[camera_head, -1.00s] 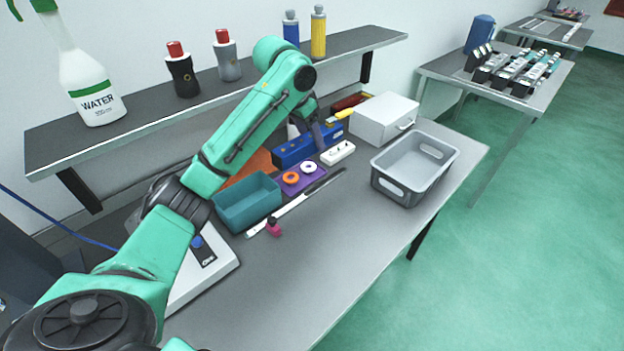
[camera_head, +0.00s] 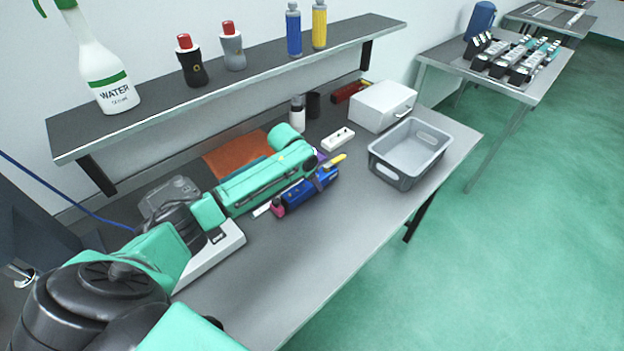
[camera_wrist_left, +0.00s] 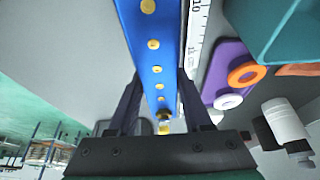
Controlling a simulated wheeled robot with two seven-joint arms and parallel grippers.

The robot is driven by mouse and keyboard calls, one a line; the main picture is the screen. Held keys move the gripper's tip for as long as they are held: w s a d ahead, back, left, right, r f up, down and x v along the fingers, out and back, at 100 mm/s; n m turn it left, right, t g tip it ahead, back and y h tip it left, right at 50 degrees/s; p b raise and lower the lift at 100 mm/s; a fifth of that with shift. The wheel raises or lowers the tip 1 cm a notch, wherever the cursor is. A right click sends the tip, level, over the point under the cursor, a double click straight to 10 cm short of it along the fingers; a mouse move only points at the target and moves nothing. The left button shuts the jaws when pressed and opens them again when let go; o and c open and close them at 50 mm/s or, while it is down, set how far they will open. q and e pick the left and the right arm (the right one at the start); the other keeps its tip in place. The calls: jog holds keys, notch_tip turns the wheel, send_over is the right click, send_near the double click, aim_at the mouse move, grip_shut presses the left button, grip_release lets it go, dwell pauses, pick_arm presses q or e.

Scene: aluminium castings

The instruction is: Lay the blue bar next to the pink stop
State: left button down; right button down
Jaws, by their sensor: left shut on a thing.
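The blue bar (camera_head: 298,194) is in my left gripper (camera_head: 319,181), low over the bench along the front side of the ruler. In the left wrist view the bar (camera_wrist_left: 152,45), with a row of yellow dots, runs between both fingers of the gripper (camera_wrist_left: 160,88). The pink stop (camera_head: 278,209) is on the ruler at the bar's left end; they look very close, and I cannot tell whether they touch. The white ruler (camera_head: 262,210) is mostly hidden by my arm; it shows beside the bar in the wrist view (camera_wrist_left: 197,35). My right gripper is out of view.
Behind the ruler are a purple holder (camera_wrist_left: 226,72) with orange and white rings and a teal bin (camera_wrist_left: 288,30). A white block (camera_head: 338,139), a white box (camera_head: 383,106) and a grey crate (camera_head: 408,181) stand farther right. The bench front is clear.

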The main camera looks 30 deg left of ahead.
pick_arm(q)
jog(key=shift+w+f, duration=0.1)
jog(key=shift+w, duration=0.05)
jog(key=shift+f, duration=0.45)
jog(key=shift+c, duration=1.6)
grip_release()
jog(key=shift+r, duration=0.1)
jog(key=shift+a+r, duration=0.1)
jog(key=shift+w+r, duration=0.15)
jog(key=shift+r, duration=0.15)
jog(key=b+v, duration=0.1)
jog(key=v, duration=1.1)
jog(key=shift+s, duration=0.2)
